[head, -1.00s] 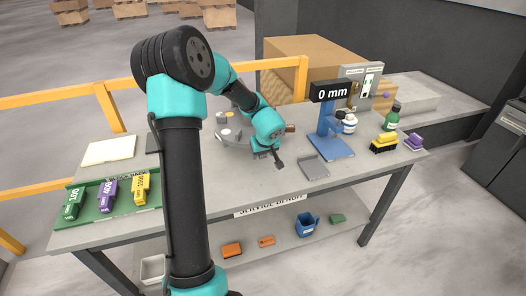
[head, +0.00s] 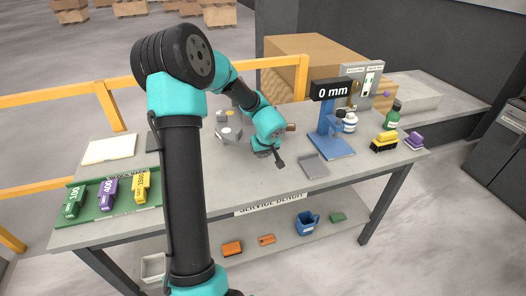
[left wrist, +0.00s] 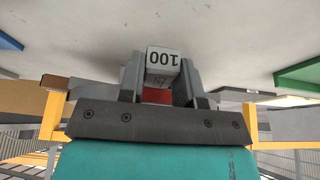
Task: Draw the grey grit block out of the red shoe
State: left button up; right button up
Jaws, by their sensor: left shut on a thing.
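My left gripper (left wrist: 160,82) is shut on the grey grit block (left wrist: 164,59), with one finger on each side of it. A red patch of the shoe (left wrist: 157,96) shows between the fingers, closer to the palm. How far the block sits in the shoe cannot be told. In the head view my left gripper (head: 268,153) is low over the middle of the bench, and the wrist hides what it holds. My right gripper is not in view.
A green rack (head: 94,211) with labelled blocks lies at the left of the bench (head: 240,188). A blue gauge stand (head: 330,146) and a grey tray (head: 313,166) stand right of the gripper.

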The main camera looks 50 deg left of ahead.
pick_arm(q)
jog(key=shift+s+d, duration=0.4)
jog(key=shift+d, duration=0.4)
jog(key=shift+s+d, duration=0.35)
jog(key=shift+d, duration=0.4)
jog(key=o, duration=1.1)
jog(key=v, duration=1.7)
jog(key=shift+r, duration=0.25)
jog(key=shift+f, duration=0.1)
